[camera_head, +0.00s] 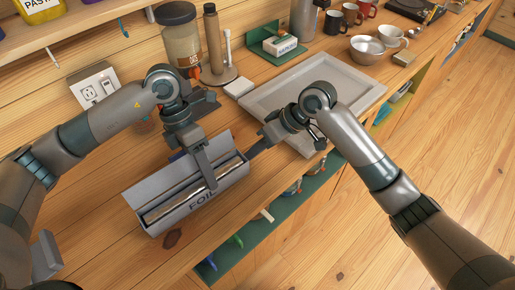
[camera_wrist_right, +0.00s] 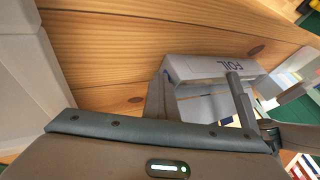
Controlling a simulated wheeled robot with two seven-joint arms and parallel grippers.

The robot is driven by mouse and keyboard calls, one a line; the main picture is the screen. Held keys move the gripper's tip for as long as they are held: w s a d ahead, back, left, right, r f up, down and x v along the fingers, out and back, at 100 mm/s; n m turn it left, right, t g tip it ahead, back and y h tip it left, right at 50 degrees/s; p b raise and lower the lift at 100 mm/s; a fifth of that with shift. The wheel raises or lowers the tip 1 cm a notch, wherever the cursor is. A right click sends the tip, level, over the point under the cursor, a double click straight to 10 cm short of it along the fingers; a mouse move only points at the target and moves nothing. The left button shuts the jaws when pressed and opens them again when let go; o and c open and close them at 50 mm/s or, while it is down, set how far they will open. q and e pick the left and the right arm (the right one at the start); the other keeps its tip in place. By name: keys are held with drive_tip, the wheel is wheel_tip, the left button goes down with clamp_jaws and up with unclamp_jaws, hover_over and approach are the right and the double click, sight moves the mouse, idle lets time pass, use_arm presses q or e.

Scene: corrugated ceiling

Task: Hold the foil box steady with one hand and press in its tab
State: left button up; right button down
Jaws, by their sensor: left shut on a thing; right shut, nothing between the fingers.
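The foil box (camera_head: 205,203) lies on the wooden counter in the head view, its lid open and a foil roll (camera_head: 180,197) inside. Its front with the FOIL lettering shows in the right wrist view (camera_wrist_right: 205,68). My left gripper (camera_head: 207,172) comes down from above and is shut on the box near its middle, with a finger across the roll and front. My right gripper (camera_head: 252,153) is shut and empty, its tip close to the box's right end. Whether it touches the box I cannot tell. The tab at that end cannot be made out.
A grey tray (camera_head: 357,92) lies behind and right of my right gripper. The counter's front edge runs just before the box, with open shelves below.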

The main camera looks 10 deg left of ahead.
use_arm(q)
drive_tip(key=shift+d, duration=0.15)
use_arm(e)
drive_tip(key=shift+s+a, duration=0.3)
use_arm(q)
drive_tip(key=shift+w, duration=0.1)
use_arm(e)
drive_tip(key=shift+w, duration=0.1)
drive_tip(key=shift+w+d, duration=0.45)
drive_tip(key=shift+d, duration=0.05)
drive_tip(key=w+d, duration=0.1)
drive_tip(key=w+d+r, duration=0.1)
drive_tip(key=d, duration=0.1)
drive_tip(key=shift+w, duration=0.2)
drive_tip(key=v, duration=0.8)
drive_tip(key=shift+d+r, duration=0.3)
drive_tip(key=shift+w, duration=0.1)
use_arm(q)
drive_tip(key=o, duration=1.3)
